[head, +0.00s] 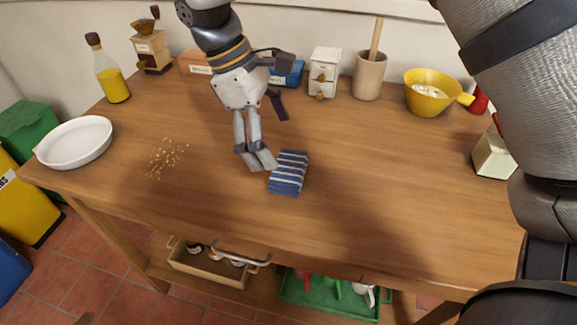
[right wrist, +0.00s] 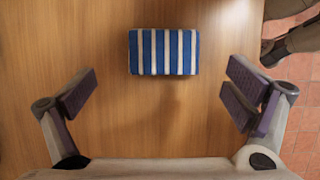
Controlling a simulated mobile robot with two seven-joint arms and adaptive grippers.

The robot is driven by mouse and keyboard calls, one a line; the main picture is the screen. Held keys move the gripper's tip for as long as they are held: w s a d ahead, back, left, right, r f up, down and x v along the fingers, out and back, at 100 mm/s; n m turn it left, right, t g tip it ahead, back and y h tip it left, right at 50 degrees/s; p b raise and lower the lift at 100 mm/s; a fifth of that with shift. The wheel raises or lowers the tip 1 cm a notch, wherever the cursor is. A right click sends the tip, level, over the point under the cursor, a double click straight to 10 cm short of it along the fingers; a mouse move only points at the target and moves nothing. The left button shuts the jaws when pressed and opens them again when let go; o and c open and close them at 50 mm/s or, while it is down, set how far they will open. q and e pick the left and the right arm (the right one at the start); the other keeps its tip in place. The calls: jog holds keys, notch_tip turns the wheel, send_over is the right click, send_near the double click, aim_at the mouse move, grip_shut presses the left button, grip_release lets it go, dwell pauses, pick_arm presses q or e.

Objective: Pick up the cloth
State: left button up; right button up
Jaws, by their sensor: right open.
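The cloth (head: 289,172) is a folded blue-and-white striped block lying flat on the wooden table, near its front middle. In the right wrist view the cloth (right wrist: 163,51) lies ahead of the fingers, centred between their lines and clear of both. My right gripper (head: 272,135) is open and empty, above the table just behind and left of the cloth in the head view. Its spread fingers also show in the right wrist view (right wrist: 164,92). My left gripper is not in view.
Crumbs (head: 167,158) and a white dish (head: 74,142) lie on the table's left side. A bottle (head: 111,72), a grinder (head: 151,47), a small drawer box (head: 324,73), a mortar (head: 369,76) and a yellow bowl (head: 430,92) stand behind. The table right of the cloth is clear.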

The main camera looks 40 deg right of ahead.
aim_at(288, 166)
jog(key=x, duration=0.5)
jog(key=shift+s+a+f, duration=0.1)
jog(key=shift+s+f, duration=0.2)
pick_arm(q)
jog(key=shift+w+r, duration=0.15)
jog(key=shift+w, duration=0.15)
pick_arm(e)
jog(key=c, duration=1.2)
jog(key=shift+c, duration=0.2)
notch_tip(288, 166, up, 4)
jog(key=shift+f+p, duration=0.15)
jog(key=shift+p, duration=0.15)
jog(key=s+r, duration=0.1)
jog(key=s+a+r+p, duration=0.1)
jog(key=r, duration=0.1)
jog(key=s+a+r, duration=0.1)
jog(key=r, duration=0.1)
jog(key=shift+s+r, duration=0.15)
jog(key=shift+s, duration=0.1)
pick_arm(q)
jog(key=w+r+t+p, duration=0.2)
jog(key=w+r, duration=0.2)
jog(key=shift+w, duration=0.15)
pick_arm(e)
jog(key=s+a+r, duration=0.4)
jog(key=s, duration=0.4)
jog(key=shift+s+a+r, duration=0.15)
jog(key=shift+s+a, duration=0.15)
jog(key=shift+s, duration=0.1)
